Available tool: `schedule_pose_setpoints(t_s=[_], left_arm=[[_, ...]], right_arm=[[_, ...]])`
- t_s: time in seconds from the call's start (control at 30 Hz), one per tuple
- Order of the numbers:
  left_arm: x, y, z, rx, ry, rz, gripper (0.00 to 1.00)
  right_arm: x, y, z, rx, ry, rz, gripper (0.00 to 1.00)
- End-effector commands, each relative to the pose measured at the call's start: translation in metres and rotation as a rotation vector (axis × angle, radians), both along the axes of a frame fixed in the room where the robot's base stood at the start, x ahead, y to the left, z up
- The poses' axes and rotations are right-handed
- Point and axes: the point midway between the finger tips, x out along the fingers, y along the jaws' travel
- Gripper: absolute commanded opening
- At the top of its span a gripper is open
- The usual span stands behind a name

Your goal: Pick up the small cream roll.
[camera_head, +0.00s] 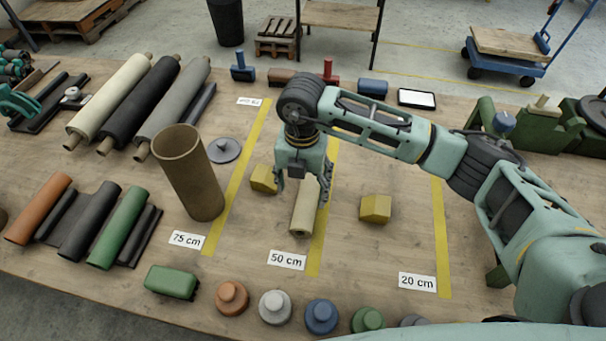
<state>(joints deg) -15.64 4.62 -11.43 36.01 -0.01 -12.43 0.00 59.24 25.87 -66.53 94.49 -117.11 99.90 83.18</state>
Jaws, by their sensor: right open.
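The small cream roll (305,212) lies on the wooden table, beside the yellow strip at the 50 cm label. Its near end faces the front edge of the table. My right gripper (301,193) is over the far part of the roll, pointing down. Its fingers are apart, one on each side of the roll. I cannot tell whether they touch it. The gripper hides the roll's far end. My left gripper is not in view.
Yellow blocks stand left (264,179) and right (376,209) of the roll. A tall brown tube (190,175) stands further left. Large rolls (110,97) lie at the back left. Knobbed discs (275,307) line the front. The table around the 20 cm label (417,281) is mostly clear.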

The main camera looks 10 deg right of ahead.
Motion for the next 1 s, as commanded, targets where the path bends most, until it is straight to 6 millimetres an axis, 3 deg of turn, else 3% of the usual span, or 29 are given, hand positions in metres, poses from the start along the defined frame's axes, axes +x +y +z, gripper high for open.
schedule_pose_setpoints(t_s=[0.4,0.63,0.87,1.0], left_arm=[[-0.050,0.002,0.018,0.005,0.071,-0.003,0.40],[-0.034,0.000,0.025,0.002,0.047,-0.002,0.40],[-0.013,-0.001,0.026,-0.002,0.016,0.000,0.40],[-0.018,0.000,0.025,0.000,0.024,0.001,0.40]], right_arm=[[0.000,-0.009,-0.045,-0.002,0.006,-0.003,0.67],[0.001,-0.011,-0.074,-0.001,0.003,-0.001,0.67],[0.002,-0.011,-0.077,0.000,0.001,0.000,0.67],[0.002,-0.010,-0.077,0.000,0.001,0.000,0.56]])
